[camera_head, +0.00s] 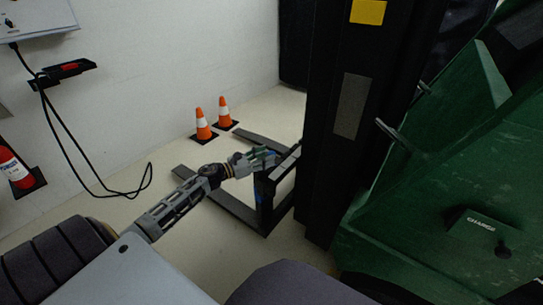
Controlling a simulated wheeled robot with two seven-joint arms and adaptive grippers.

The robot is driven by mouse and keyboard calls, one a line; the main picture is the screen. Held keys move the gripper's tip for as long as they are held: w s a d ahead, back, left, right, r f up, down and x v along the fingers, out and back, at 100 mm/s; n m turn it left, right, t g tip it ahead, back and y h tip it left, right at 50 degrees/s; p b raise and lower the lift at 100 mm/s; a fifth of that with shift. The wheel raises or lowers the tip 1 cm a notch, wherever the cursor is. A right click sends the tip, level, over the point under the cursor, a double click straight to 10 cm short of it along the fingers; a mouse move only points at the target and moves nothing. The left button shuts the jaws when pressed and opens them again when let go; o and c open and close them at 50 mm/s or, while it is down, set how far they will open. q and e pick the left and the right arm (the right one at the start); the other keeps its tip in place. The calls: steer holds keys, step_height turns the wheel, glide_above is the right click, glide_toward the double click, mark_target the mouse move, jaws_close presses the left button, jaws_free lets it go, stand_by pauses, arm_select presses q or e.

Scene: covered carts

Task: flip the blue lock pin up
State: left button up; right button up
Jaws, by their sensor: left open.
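My left arm reaches in from the lower left, and its gripper (268,155) is open at the top of a low black frame (266,215) beside a tall black column. A small blue part (259,194) shows on the frame's upright just below the gripper. It is too small to tell whether it is the lock pin or which way it points. The gripper's fingers cover part of the frame's top, and I cannot tell whether they touch it. My right gripper is not in view.
The tall black column (347,110) stands just right of the gripper, with a green machine (460,170) beyond it. Low black legs (225,203) run along the floor. Two orange cones (202,125) stand near the white wall.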

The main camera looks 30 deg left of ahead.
mark_target(271, 153)
arm_select(q)
steer(key=shift+x, duration=1)
steer(key=shift+w+d, duration=0.2)
steer(key=shift+w, duration=0.2)
steer(key=shift+w+d, duration=0.1)
steer(key=shift+w, duration=0.15)
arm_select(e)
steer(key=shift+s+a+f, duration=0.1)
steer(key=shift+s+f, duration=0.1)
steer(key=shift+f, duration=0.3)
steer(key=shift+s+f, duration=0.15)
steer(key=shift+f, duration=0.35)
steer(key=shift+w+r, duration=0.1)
arm_select(q)
jaws_close()
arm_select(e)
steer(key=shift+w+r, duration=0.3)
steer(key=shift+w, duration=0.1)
